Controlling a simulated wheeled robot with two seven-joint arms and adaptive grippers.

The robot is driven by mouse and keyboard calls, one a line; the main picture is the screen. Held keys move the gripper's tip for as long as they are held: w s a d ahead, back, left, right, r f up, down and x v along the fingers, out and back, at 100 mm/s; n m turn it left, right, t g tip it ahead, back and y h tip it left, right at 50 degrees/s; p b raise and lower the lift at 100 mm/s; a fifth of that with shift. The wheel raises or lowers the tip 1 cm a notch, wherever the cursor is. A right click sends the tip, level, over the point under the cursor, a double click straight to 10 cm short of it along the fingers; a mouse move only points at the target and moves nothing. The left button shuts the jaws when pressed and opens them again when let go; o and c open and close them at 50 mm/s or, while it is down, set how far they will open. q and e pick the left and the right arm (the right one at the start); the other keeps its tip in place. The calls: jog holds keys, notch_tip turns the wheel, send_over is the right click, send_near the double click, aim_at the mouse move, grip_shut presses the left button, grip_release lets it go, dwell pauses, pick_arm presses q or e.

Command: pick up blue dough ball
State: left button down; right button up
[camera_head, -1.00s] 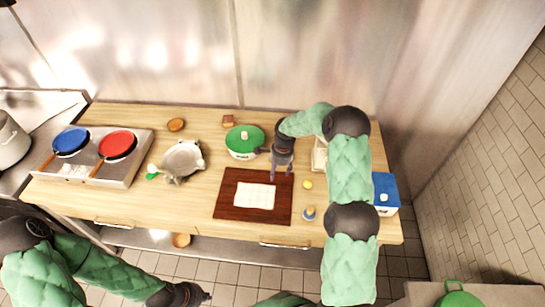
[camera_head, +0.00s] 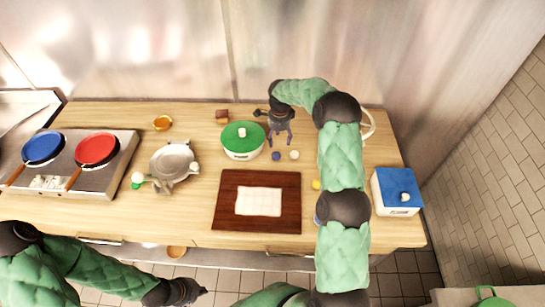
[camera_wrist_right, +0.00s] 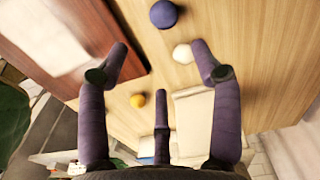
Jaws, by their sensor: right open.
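The blue dough ball (camera_head: 276,156) lies on the wooden counter between the green-lidded pot and a white ball (camera_head: 294,155). It also shows at the top edge of the right wrist view (camera_wrist_right: 163,14). My right gripper (camera_head: 281,141) is open and empty, with its fingers pointing down just behind the blue and white balls in the head view. In the right wrist view its fingers (camera_wrist_right: 160,68) are spread, and the blue ball is beyond the fingertips. My left gripper (camera_head: 186,292) is low in front of the counter, away from the balls; its jaws are too small to judge.
The green-lidded pot (camera_head: 242,152) stands close left of the blue ball. A dark red board (camera_head: 226,217) with a white sheet lies in front. A yellow ball (camera_wrist_right: 137,100) is near my right arm. A blue-lidded box (camera_head: 397,192) stands at the right end.

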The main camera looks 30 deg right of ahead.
jog(key=f, duration=0.1)
send_over(276, 153)
jog(key=f, duration=0.3)
jog(key=s+f, duration=0.1)
jog(key=f, duration=0.1)
jog(key=shift+d, duration=0.2)
jog(key=shift+w+a+f, duration=0.1)
jog(key=shift+w+f, duration=0.1)
jog(key=shift+f, duration=1.2)
jog(key=shift+w+a+f, duration=0.1)
jog(key=shift+w+f, duration=0.1)
jog(key=shift+f, duration=1.15)
jog(key=c, duration=1.2)
